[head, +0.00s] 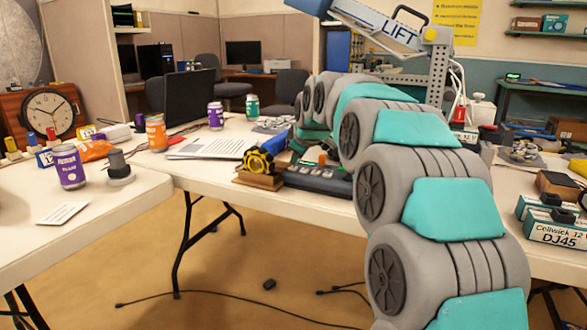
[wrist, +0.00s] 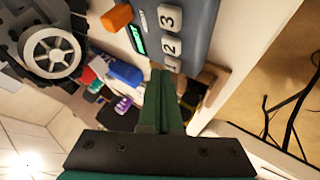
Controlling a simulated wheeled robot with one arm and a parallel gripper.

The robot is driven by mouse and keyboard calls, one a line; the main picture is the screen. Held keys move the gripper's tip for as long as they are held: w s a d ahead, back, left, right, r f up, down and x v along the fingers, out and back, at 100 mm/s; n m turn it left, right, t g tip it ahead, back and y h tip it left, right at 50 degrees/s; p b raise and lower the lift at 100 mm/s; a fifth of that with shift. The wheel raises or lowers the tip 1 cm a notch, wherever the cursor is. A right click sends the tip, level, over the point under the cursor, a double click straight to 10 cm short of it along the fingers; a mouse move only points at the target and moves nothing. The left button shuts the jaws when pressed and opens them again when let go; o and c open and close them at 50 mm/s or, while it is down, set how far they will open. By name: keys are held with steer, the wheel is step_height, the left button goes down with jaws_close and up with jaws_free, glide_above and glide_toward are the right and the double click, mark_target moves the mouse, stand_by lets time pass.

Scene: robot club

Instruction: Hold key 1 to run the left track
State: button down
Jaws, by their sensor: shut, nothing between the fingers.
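A dark grey control box (head: 315,180) with keys lies on the table beside my arm in the head view. In the wrist view the control box (wrist: 197,22) fills the upper middle. Its pale keys marked 3 (wrist: 169,17) and 2 (wrist: 168,45) show in a row, with an orange knob and a small green display beside them. Key 1 (wrist: 172,63) is at the row's near end, partly covered by my fingers. My gripper (wrist: 160,74) is shut and empty, its tips right at key 1. I cannot tell whether they touch or press it. In the head view my arm hides the fingertips.
A yellow and black round item on a wooden base (head: 258,165) stands just left of the box. A grey wheel (wrist: 52,52) shows in the wrist view. Cables (head: 240,314) lie on the floor.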

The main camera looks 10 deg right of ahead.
mark_target(296, 169)
steer(key=shift+f, duration=0.45)
stand_by(1.4)
steer(key=shift+r, duration=0.1)
stand_by(1.5)
steer(key=shift+r, duration=0.75)
steer(key=shift+r, duration=0.15)
steer(key=shift+r+p, duration=1.2)
steer(key=shift+r, duration=1.2)
steer(key=s+f+m+g, duration=0.3)
steer(key=s+f, duration=0.5)
steer(key=s, duration=0.9)
steer(key=s+f+m+g, duration=0.3)
steer(key=s+f, duration=0.6)
steer(key=s, duration=0.9)
steer(key=s+f+m+g+h, duration=0.1)
steer(key=s+f+m+g, duration=0.3)
steer(key=s+f, duration=0.5)
steer(key=s+g, duration=0.1)
steer(key=s, duration=0.8)
steer(key=shift+s+a, duration=0.2)
steer(key=shift+s, duration=0.05)
